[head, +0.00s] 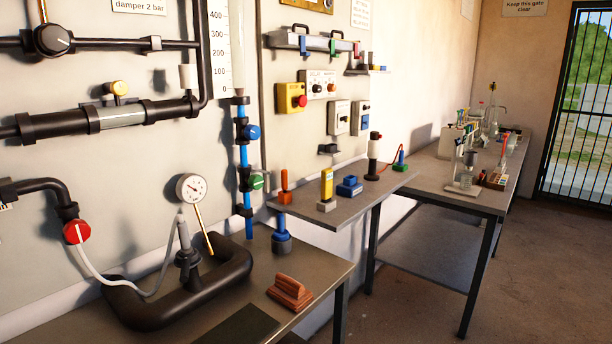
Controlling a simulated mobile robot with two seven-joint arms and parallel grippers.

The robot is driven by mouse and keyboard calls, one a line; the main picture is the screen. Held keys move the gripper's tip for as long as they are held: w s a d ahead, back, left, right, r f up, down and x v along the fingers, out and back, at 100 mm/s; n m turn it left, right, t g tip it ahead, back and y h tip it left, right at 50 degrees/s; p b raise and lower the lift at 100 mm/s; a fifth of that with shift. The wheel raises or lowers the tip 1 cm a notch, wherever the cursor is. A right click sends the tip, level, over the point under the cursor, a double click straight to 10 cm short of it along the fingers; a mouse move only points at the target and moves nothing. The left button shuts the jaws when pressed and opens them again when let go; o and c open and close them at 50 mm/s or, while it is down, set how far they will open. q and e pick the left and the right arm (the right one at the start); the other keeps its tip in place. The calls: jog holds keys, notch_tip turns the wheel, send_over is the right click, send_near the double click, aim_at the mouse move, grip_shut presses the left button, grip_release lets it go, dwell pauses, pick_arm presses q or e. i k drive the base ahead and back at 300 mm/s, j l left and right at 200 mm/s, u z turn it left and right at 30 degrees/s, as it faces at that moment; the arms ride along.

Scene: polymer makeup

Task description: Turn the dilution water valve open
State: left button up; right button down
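A blue round valve knob (252,132) sits on the upright blue pipe (242,158), below a tall clear graduated tube (237,50). A green knob (257,182) sits lower on the same pipe. A red round knob (77,232) is on the black pipe at the left, and a black dial knob (52,39) is at the upper left. No readable label says which is the dilution water valve, and I cannot tell whether any is open. Neither of my grippers is in view.
A pressure gauge (191,188) and black looped pipe (150,312) stand on the near bench, with a brown block (289,292). A shelf (345,205) with small coloured tools juts out at centre. A far table (440,188) holds glassware. The floor at right is clear.

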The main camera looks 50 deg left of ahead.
aim_at(255, 182)
jog(key=i+l+u, duration=0.2)
jog(key=i, duration=0.3)
jog(key=i+u, duration=0.2)
jog(key=i, duration=0.35)
jog(key=i+l+u, duration=0.15)
jog(key=i+u, duration=0.15)
jog(key=u, duration=0.15)
jog(key=i+l+u, duration=0.25)
jog(key=u, duration=0.2)
jog(key=i+l+u, duration=0.25)
jog(key=u, duration=0.15)
jog(key=i+l+u, duration=0.15)
jog(key=l+u, duration=0.3)
jog(key=i+l+u, duration=0.1)
jog(key=l+u, duration=0.35)
